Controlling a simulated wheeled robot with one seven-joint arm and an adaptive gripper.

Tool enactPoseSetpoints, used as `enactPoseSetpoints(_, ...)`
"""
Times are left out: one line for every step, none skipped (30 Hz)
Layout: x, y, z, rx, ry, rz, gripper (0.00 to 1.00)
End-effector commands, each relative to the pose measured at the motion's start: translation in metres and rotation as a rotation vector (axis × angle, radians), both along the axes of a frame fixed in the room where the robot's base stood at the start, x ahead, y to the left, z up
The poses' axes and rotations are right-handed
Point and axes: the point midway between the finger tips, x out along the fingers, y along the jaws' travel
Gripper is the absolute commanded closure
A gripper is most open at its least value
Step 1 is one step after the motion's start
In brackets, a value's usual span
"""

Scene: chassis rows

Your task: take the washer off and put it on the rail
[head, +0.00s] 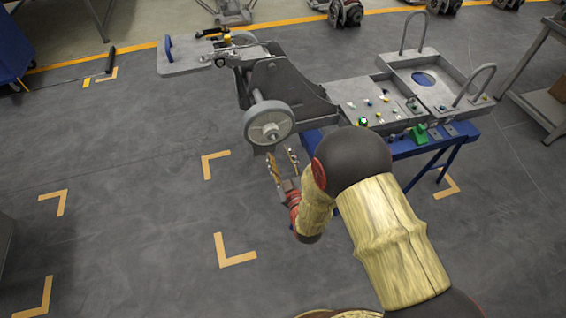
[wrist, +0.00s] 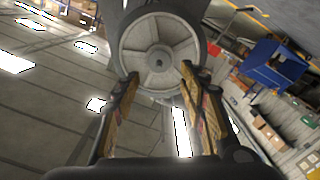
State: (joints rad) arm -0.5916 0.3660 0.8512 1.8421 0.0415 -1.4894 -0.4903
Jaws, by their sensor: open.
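A grey wheel (head: 258,124) with a dark tyre-like rim stands on the side of the chassis unit; it also fills the top middle of the wrist view (wrist: 135,45). At its centre is a round hub (wrist: 160,57) with a dark middle. I cannot tell a separate washer from the hub. My gripper (head: 281,157) is open and empty, just below and in front of the wheel. In the wrist view its two fingertips (wrist: 160,74) stand apart over the wheel's lower part. A blue strip (head: 440,141) runs along the bench's front edge; I cannot tell whether it is the rail.
A grey parts tray (head: 345,92) with several small coloured pieces sits right of the wheel. A deeper tray (head: 425,62) with tall handles stands beyond it. A green piece (head: 418,133) lies by the front edge.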

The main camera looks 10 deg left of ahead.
Motion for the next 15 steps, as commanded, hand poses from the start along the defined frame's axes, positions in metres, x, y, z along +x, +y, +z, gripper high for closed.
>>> enactPoseSetpoints(0.005, 0.003, 0.0, 0.0, 0.0, 0.0, 0.58)
enactPoseSetpoints(0.008, 0.005, 0.0, 0.0, 0.0, 0.0, 0.58)
enactPoseSetpoints(0.012, 0.007, 0.0, 0.0, 0.0, 0.0, 0.58)
enactPoseSetpoints(0.014, 0.009, 0.0, 0.0, 0.0, 0.0, 0.58)
enactPoseSetpoints(0.017, 0.01, 0.0, 0.0, 0.0, 0.0, 0.58)
enactPoseSetpoints(0.021, 0.013, 0.0, 0.0, 0.0, 0.0, 0.58)
enactPoseSetpoints(0.023, 0.014, 0.0, 0.0, 0.0, 0.0, 0.58)
enactPoseSetpoints(0.026, 0.016, 0.0, 0.0, 0.0, 0.0, 0.58)
enactPoseSetpoints(0.03, 0.018, 0.0, 0.001, -0.001, 0.0, 0.58)
enactPoseSetpoints(0.033, 0.02, -0.001, 0.001, -0.002, 0.0, 0.58)
enactPoseSetpoints(0.036, 0.022, -0.001, 0.001, -0.002, 0.0, 0.58)
enactPoseSetpoints(0.039, 0.024, -0.002, 0.001, -0.002, 0.0, 0.58)
enactPoseSetpoints(0.042, 0.026, -0.002, 0.001, -0.001, 0.0, 0.58)
enactPoseSetpoints(0.044, 0.027, -0.002, 0.001, -0.001, 0.0, 0.58)
enactPoseSetpoints(0.047, 0.029, -0.002, 0.0, -0.001, 0.0, 0.58)
